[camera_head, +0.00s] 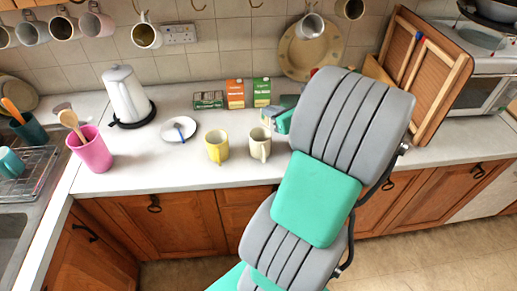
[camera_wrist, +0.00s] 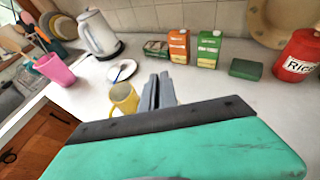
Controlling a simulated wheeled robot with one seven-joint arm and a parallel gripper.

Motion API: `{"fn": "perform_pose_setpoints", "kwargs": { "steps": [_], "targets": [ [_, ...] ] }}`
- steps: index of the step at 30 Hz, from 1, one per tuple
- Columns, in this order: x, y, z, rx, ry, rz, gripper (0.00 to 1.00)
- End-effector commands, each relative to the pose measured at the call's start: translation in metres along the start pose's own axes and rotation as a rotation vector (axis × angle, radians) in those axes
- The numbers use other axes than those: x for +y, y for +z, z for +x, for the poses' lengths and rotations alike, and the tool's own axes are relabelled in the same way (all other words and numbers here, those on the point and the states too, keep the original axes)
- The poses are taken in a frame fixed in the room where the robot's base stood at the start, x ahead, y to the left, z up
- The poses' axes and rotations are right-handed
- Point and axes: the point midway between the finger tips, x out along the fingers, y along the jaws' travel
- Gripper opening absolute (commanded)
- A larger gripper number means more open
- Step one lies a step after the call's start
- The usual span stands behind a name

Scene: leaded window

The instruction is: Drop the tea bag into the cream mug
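The cream mug (camera_head: 260,146) stands upright on the white counter, just right of a yellow mug (camera_head: 217,146). The yellow mug also shows in the wrist view (camera_wrist: 124,98), where the cream mug cannot be made out behind my fingers. My gripper (camera_wrist: 158,80) has its two grey fingers close together, pointing away over the counter. In the head view its teal end shows just above and right of the cream mug, partly hidden by my arm. I cannot make out a tea bag in either view, nor whether a thin thing is between the fingertips.
A saucer with a blue-handled utensil (camera_head: 180,129), a white kettle (camera_head: 126,96) and a pink tumbler (camera_head: 90,149) stand left. Tea boxes (camera_head: 235,94) line the wall. A green tin (camera_wrist: 245,69) and red rice canister (camera_wrist: 297,56) stand right. Counter in front is clear.

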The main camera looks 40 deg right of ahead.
Motion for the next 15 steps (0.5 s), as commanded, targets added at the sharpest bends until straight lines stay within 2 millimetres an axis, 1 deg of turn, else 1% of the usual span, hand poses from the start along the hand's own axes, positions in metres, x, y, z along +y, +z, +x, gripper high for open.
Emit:
{"fn": "perform_pose_setpoints", "kwargs": {
  "steps": [1, 4, 14, 15],
  "targets": [
    [-0.0003, -0.0144, 0.0059, -0.001, -0.001, -0.002, 0.0],
    [-0.0005, -0.0209, 0.0085, -0.001, -0.001, -0.001, 0.0],
    [-0.0007, -0.0199, 0.0078, -0.001, -0.002, 0.001, 0.0],
    [-0.0007, -0.0199, 0.0078, -0.001, -0.002, 0.001, 0.06]
  ]
}}
